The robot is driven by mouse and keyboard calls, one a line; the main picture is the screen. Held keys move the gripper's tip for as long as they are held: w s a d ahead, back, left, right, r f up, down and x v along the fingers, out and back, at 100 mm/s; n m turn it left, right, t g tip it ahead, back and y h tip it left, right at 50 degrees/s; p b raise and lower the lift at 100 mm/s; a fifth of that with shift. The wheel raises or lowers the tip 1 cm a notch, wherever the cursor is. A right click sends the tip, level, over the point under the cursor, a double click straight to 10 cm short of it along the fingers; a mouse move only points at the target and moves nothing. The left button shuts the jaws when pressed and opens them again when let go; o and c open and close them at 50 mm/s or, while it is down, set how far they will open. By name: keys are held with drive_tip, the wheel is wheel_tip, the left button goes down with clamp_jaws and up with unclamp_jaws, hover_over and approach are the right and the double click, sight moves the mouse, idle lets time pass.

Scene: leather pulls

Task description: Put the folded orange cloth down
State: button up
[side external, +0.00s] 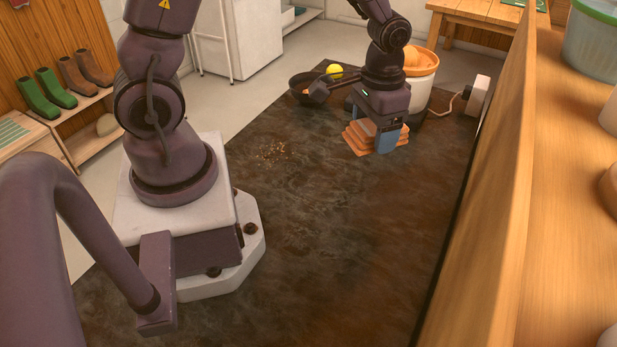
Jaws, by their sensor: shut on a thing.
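The folded orange cloth (364,136) shows as a layered stack at the back right of the dark worktop, in the side external view. My gripper (377,138) points down and is shut on the cloth, with its blue-grey fingers against it. Part of the cloth is hidden behind the fingers. I cannot tell whether the cloth touches the worktop or is held just above it.
A dark pan (306,84) and a yellow ball (334,71) lie behind my gripper to the left. A white and orange juicer (421,75) stands close behind on the right. Crumbs (272,151) lie left on the worktop (330,230), whose front is clear. A wooden ledge (500,220) borders the right.

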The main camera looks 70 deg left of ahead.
sight(327, 197)
drive_tip(key=s+a+f+n, duration=0.3)
drive_tip(key=s+f+n, duration=0.4)
drive_tip(key=f, duration=0.1)
drive_tip(key=shift+n, duration=0.5)
drive_tip(key=shift+w+f, duration=0.15)
drive_tip(key=shift+f, duration=3.65)
drive_tip(key=o, duration=1)
drive_tip(key=shift+f, duration=0.1)
drive_tip(key=shift+o, duration=0.2)
